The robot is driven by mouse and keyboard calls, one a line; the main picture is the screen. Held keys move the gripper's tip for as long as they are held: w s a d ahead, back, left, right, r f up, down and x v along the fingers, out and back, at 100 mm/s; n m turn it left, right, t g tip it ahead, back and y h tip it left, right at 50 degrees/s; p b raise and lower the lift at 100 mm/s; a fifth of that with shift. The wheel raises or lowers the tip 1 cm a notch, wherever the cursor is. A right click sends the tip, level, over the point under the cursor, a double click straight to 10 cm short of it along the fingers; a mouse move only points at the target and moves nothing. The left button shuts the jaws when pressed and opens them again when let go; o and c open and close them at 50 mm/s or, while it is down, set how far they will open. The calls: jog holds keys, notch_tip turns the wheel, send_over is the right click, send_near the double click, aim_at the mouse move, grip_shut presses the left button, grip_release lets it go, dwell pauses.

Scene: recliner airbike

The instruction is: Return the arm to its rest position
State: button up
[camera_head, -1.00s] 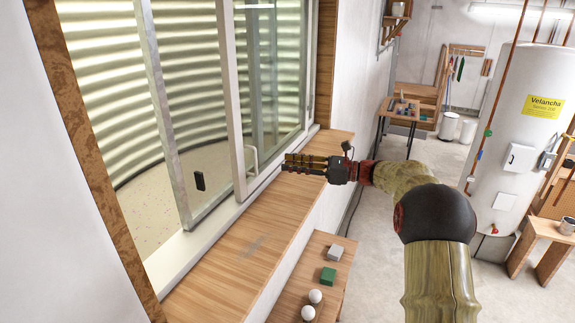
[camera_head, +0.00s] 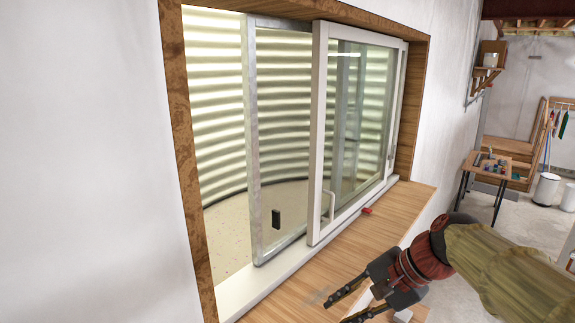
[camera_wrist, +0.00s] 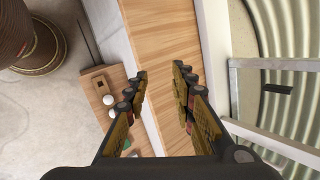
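My gripper (camera_head: 340,310) is at the lower middle of the head view, at the end of my arm, which reaches in from the right edge. Its two dark fingers point down and left over the wooden window ledge (camera_head: 400,212). In the wrist view the fingers (camera_wrist: 160,72) stand apart with a clear gap, and only the wooden ledge shows between them. The gripper is open and empty. The lower finger is partly cut off by the bottom edge of the head view.
A sliding window (camera_head: 318,130) with a white handle stands behind the ledge. A small red object (camera_head: 367,210) lies on the ledge by the frame. Below the ledge, a wooden bench with white balls (camera_wrist: 108,100) shows in the wrist view. A table (camera_head: 490,165) stands far right.

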jog(key=s+d+f+n+t+h, duration=0.1)
jog(key=s+d+f+n+h, duration=0.15)
jog(key=s, duration=0.35)
jog(key=s+d+f+n+t+h, duration=0.1)
jog(key=s+d+f+n+h, duration=0.1)
jog(key=s+n, duration=0.25)
jog(key=s+d+f+n+h, duration=0.2)
jog(key=s+d+n, duration=0.1)
jog(key=s, duration=0.3)
notch_tip(320, 180, down, 24)
jog(key=b, duration=2.5)
jog(key=shift+f, duration=0.25)
jog(key=shift+w+a, duration=0.1)
jog(key=shift+c, duration=0.7)
